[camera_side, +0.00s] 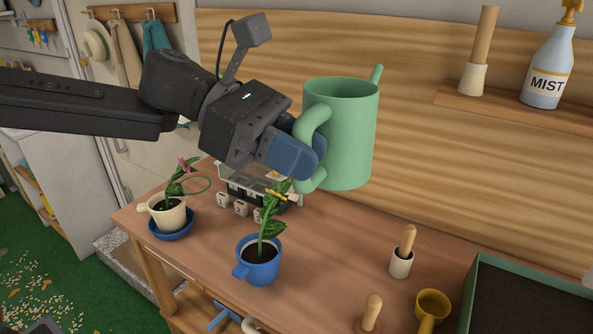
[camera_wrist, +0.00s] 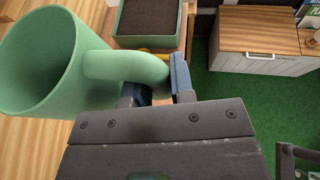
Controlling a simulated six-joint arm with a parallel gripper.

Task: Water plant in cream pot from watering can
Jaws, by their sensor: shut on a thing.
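My gripper (camera_side: 299,153) is shut on the handle of the green watering can (camera_side: 343,140) and holds it upright, well above the table. The can's spout sticks up at its far right side. In the wrist view the can (camera_wrist: 45,65) fills the left, with its handle between my fingers (camera_wrist: 156,88); the visible inside looks plain green. The cream pot (camera_side: 168,217) stands in a blue saucer (camera_side: 172,235) at the table's left, holding dark soil and a leafy plant (camera_side: 177,186) with a pink flower. The can is to the right of this pot.
A blue pot (camera_side: 258,266) with a yellow-flowered plant stands below my gripper. Behind it is a clear rack (camera_side: 236,180) with small labelled blocks. A mustard cup (camera_side: 432,308), wooden-handled tools and a green-rimmed soil tray (camera_side: 487,262) are at the right. The wooden table (camera_side: 330,240) is clear mid-right.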

